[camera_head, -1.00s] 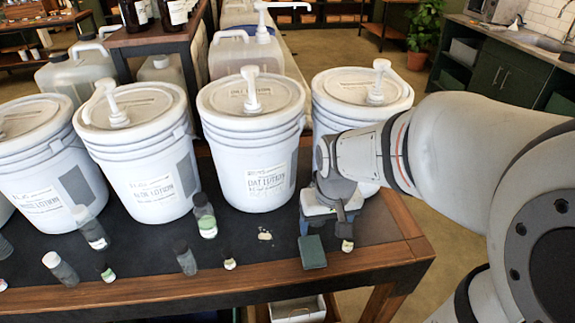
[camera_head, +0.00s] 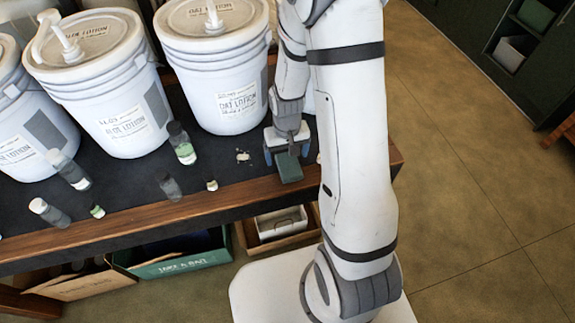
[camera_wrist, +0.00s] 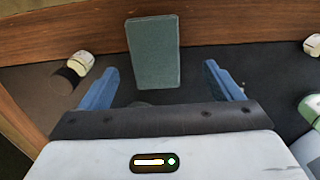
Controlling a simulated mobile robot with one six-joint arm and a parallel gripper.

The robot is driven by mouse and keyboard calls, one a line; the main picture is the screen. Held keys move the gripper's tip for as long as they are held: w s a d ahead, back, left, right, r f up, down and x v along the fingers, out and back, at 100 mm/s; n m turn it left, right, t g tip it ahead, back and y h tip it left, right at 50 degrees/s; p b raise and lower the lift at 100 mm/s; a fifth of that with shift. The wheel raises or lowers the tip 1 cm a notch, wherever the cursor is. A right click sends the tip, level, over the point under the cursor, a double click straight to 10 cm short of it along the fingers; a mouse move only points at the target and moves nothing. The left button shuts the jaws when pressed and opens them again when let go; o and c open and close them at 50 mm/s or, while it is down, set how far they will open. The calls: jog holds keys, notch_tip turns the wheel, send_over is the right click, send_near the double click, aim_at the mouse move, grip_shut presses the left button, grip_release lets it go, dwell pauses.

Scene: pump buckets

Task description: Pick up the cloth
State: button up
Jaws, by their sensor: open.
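The cloth (camera_head: 289,167) is a flat, dark green rectangle on the black table top near the wooden front edge. In the wrist view the cloth (camera_wrist: 153,52) lies ahead of my gripper (camera_wrist: 160,88), roughly between the lines of its two blue fingers. My gripper (camera_head: 287,148) is open, with a finger on each side and nothing between them that I can see. In the head view it is just behind the cloth. I cannot tell how high the fingertips are above the table.
A small capped bottle (camera_wrist: 81,64) lies left of the fingers in the wrist view. Large white lotion buckets (camera_head: 216,66) stand behind. A green-labelled bottle (camera_head: 181,143) and several small bottles stand to the left. Boxes (camera_head: 178,254) sit below.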

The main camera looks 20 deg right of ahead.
aim_at(289, 165)
jog(key=shift+d+f, duration=0.15)
jog(key=shift+f, duration=1)
jog(key=shift+d+f, duration=0.15)
jog(key=shift+f, duration=1)
jog(key=c, duration=1.1)
jog(key=shift+c, duration=0.2)
notch_tip(289, 165, up, 10)
